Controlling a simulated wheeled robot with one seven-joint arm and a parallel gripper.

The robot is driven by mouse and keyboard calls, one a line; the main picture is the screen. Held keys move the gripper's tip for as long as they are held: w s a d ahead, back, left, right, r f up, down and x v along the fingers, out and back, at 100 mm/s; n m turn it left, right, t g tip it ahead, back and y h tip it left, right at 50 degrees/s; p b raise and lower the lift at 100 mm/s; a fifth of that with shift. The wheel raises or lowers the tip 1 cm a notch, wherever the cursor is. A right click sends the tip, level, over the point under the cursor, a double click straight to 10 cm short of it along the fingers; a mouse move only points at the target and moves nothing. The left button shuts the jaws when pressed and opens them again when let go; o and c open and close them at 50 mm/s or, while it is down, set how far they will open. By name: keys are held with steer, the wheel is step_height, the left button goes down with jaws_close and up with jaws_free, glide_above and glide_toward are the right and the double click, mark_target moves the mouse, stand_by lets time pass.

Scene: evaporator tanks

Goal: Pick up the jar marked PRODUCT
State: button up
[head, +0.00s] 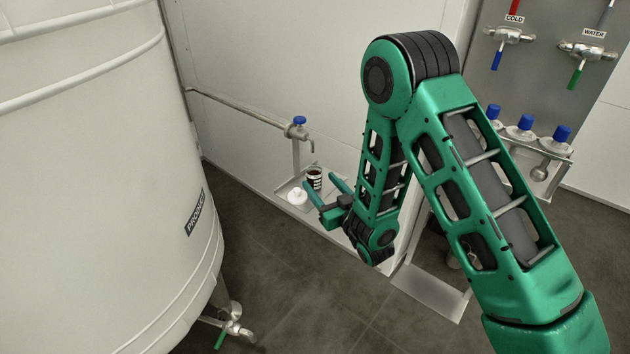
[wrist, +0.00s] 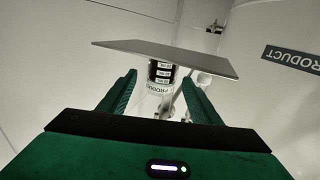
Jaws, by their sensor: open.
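The jar marked PRODUCT (head: 314,177) stands on a small metal shelf (head: 284,189) by the wall, with a dark top and a label. The wrist view is upside down; there the jar (wrist: 160,84) hangs from the shelf (wrist: 170,54), its PRODUCT lettering partly readable. My gripper (head: 322,184) is open and empty, its fingers pointing toward the jar. In the wrist view the jar appears between the fingertips (wrist: 159,80), seemingly beyond them; I cannot tell the exact gap.
A white rounded object (head: 297,196) stands on the shelf beside the jar. A blue-handled tap (head: 297,130) rises above them. A large white tank (head: 95,190) labelled PRODUCT fills the left. Floor between tank and shelf is clear.

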mark_target(318, 180)
steer(key=shift+x, duration=2.4)
steer(key=shift+s+r, duration=0.1)
steer(key=c, duration=1.4)
